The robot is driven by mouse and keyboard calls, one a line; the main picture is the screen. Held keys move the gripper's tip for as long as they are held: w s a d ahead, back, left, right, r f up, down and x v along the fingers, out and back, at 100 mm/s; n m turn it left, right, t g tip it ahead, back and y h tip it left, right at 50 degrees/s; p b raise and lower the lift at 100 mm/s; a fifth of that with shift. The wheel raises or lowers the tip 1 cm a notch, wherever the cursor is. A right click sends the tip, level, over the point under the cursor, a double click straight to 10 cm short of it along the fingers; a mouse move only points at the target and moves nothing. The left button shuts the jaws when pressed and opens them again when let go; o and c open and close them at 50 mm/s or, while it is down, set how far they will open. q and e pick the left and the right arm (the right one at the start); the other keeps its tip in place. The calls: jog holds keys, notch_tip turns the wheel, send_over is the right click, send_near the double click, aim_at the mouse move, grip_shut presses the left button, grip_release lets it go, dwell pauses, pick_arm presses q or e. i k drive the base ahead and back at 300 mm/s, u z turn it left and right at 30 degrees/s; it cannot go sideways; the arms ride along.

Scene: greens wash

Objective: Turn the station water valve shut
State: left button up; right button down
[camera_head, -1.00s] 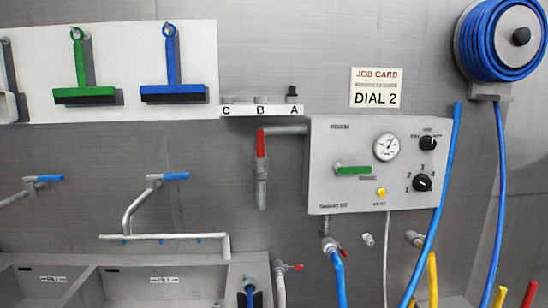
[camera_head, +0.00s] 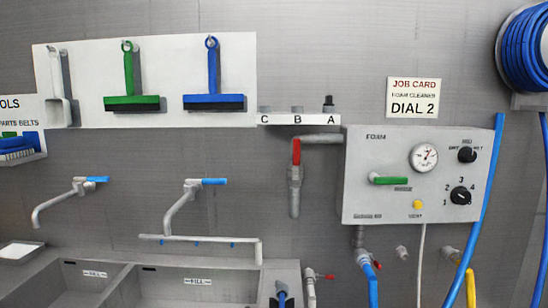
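A pipe comes out of the left side of the foam panel (camera_head: 362,205) and bends down. A valve with a red lever (camera_head: 296,152) sits on its downward part. The lever points up and down, in line with that pipe (camera_head: 295,198). A smaller red-handled tap (camera_head: 326,277) shows low down by the sink's right end. Another small red handle (camera_head: 377,265) is on the blue hose fitting below the panel. No label in view names which one is the station water valve. Neither of my grippers is in view.
The panel carries a gauge (camera_head: 424,157), a green lever (camera_head: 389,180), a numbered dial (camera_head: 460,196) and a yellow vent button (camera_head: 418,204). A job card (camera_head: 414,98) reads DIAL 2. Blue-handled faucets (camera_head: 208,182) stand over the sink (camera_head: 190,272). A blue hose (camera_head: 487,215) hangs at right.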

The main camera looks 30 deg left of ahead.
aim_at(296, 142)
jog(key=u, duration=0.35)
jog(key=k, duration=0.45)
jog(key=u, duration=1.1)
jog(key=i, duration=0.9)
jog(key=z, duration=0.25)
